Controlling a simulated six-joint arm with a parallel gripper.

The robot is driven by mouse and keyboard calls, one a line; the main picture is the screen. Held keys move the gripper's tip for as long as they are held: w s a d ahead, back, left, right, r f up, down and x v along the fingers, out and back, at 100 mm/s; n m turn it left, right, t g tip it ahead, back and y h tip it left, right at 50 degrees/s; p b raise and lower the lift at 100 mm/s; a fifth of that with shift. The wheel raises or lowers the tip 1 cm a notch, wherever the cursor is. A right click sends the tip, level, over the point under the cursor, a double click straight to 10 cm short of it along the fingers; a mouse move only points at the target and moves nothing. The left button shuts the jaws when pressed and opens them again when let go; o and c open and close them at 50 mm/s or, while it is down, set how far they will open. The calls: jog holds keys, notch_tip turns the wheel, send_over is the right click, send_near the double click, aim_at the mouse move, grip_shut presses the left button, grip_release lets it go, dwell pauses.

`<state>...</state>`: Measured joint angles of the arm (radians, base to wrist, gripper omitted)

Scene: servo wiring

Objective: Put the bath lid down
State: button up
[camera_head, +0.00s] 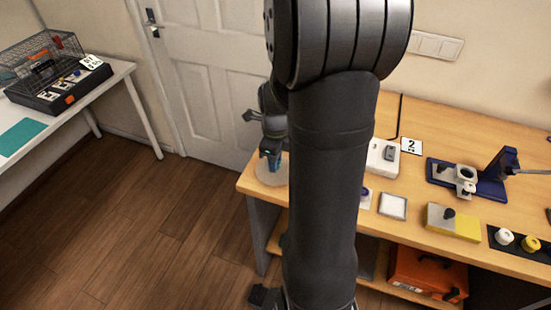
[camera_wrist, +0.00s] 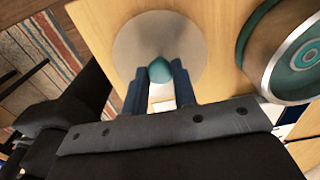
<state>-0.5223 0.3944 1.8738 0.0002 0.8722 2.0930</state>
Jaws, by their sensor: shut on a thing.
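The bath lid is a round grey metal disc (camera_wrist: 190,38) with a teal knob (camera_wrist: 160,69) in the wrist view. My gripper (camera_wrist: 159,84) is shut on this knob, with one blue finger on each side. In the head view my gripper (camera_head: 271,155) is above the left end of the wooden bench, with the lid (camera_head: 264,174) under it, flat and close to the bench top. I cannot tell if it touches. The bath (camera_wrist: 268,78), a round vessel with a metal rim and teal inside, stands open to the right in the wrist view; my arm hides it in the head view.
The bench (camera_head: 408,211) carries a white unit (camera_head: 378,160), a number 2 card (camera_head: 411,146), a blue fixture (camera_head: 490,184) and a yellow-grey block (camera_head: 454,222). The bench's left edge is close to the lid. An orange case (camera_head: 425,275) sits below.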

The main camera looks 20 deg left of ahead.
jog(key=o, duration=1)
notch_tip(320, 180, up, 12)
jog(key=shift+r, duration=0.15)
notch_tip(320, 180, down, 12)
jog(key=shift+f, duration=0.1)
jog(key=shift+r, duration=1.75)
